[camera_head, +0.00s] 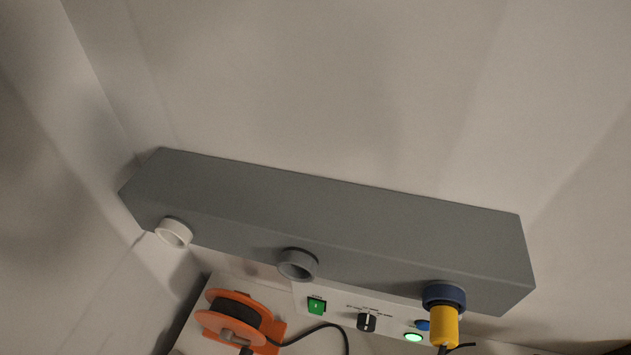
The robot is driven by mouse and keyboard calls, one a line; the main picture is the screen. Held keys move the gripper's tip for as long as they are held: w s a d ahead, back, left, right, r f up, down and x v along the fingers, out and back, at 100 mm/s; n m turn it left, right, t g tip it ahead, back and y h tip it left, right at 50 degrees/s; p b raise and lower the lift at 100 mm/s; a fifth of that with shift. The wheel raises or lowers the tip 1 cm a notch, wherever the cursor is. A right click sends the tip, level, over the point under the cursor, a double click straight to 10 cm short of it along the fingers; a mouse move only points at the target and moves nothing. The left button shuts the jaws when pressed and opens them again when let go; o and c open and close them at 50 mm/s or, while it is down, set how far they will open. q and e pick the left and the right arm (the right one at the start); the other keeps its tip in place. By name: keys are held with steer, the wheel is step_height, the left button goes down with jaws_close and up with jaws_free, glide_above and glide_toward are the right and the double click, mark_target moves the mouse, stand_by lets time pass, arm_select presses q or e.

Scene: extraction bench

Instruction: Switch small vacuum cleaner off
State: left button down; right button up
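A white control panel (345,318) shows at the bottom of the head view, under a long grey duct. It carries a green switch (317,306), a black rotary knob (367,322) with small unreadable labels around it, and a round green light (413,337) that glows. I cannot tell for sure that this panel belongs to the small vacuum cleaner; its lower part is cut off by the frame edge. Neither of my grippers is in view.
The grey duct (320,215) on the wall has a white port (173,233), a grey port (298,264) and a dark blue port (444,297) with a yellow connector (444,327). An orange cable reel (236,318) is at lower left, its black cable running right.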

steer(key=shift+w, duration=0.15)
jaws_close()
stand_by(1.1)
